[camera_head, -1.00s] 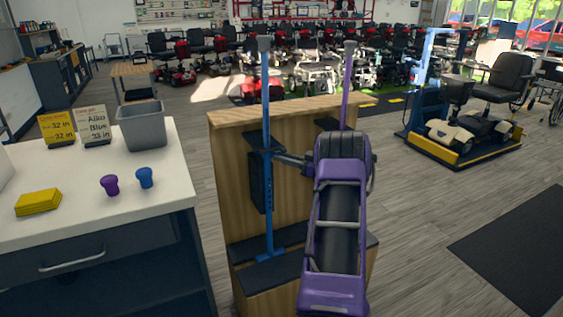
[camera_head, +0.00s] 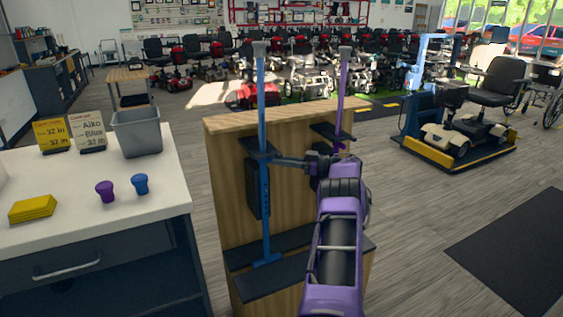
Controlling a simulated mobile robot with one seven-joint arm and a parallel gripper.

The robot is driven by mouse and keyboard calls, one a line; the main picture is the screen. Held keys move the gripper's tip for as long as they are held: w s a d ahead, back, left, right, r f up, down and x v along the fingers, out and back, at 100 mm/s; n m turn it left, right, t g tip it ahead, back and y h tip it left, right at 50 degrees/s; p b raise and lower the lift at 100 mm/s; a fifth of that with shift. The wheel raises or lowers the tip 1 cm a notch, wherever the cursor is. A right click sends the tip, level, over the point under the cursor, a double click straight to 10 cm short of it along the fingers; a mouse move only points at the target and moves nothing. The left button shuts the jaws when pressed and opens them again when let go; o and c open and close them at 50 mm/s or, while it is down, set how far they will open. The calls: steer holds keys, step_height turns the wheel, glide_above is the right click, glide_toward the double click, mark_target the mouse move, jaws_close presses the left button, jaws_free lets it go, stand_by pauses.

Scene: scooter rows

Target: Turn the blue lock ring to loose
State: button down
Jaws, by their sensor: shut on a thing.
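The blue pole (camera_head: 264,100) stands upright in front of the wooden stand, with a grey cap on top and a row of holes low down. It passes through a dark upper bracket (camera_head: 256,146). My gripper (camera_head: 273,161) reaches in from the right and is shut at the blue pole, just below that bracket. The blue lock ring is at this spot, mostly covered by the fingers, so its turn position cannot be read. The purple pole (camera_head: 342,85) stands to the right; my arm hides its lower part.
The wooden stand (camera_head: 225,180) has dark shelves. The white counter (camera_head: 90,215) at left holds a grey bin (camera_head: 137,131), a purple knob (camera_head: 105,191), a blue knob (camera_head: 140,184), yellow pads (camera_head: 33,208) and two cards, one reading "Aiko Blue". Open floor lies to the right.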

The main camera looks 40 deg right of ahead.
stand_by(0.4)
steer(key=c, duration=0.8)
jaws_free()
steer(key=shift+d, duration=0.1)
